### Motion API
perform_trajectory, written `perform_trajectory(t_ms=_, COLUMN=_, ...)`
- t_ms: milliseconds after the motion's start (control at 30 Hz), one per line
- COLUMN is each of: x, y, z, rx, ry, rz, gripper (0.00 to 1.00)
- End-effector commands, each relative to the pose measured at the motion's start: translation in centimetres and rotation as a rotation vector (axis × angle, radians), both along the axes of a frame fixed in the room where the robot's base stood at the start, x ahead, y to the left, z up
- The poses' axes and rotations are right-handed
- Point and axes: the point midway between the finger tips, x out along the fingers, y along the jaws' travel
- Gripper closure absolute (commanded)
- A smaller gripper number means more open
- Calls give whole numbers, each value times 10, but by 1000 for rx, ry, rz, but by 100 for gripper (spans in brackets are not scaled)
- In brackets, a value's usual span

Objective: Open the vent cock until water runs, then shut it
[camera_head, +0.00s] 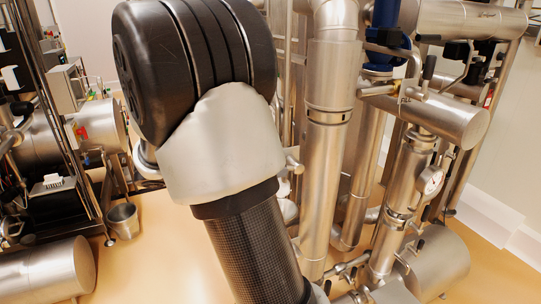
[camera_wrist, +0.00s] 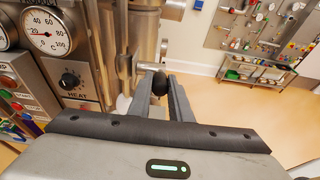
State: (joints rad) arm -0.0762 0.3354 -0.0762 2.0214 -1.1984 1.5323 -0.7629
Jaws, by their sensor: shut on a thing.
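In the wrist view, my gripper (camera_wrist: 162,92) has its two grey fingers on either side of a small black knob (camera_wrist: 159,82) and is shut on it. The knob sits at the end of a short metal stem (camera_wrist: 150,66) by a steel pipe; it looks like the handle of the vent cock. The cock's body and outlet are not clearly seen. I see no running water. In the head view my arm fills the middle and hides what is behind it; my gripper does not show there.
A panel with a dial gauge (camera_wrist: 47,31), a HEAT knob (camera_wrist: 70,80) and coloured buttons stands close at left in the wrist view. A tool board (camera_wrist: 250,25) and shelf (camera_wrist: 250,72) are farther right. In the head view, steel pipes (camera_head: 327,150) crowd the right; a bucket (camera_head: 123,220) stands left.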

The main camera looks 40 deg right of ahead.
Motion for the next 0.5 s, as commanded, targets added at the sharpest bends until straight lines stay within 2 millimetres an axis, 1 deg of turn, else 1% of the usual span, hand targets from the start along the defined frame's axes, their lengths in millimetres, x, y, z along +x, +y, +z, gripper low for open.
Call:
perform_trajectory(t_ms=33, x=-1, y=-1, z=17, rx=46, ry=-14, rz=-2, gripper=100)
perform_trajectory(t_ms=500, x=-4, y=-17, z=33, rx=465, ry=-122, rz=-1, gripper=100)
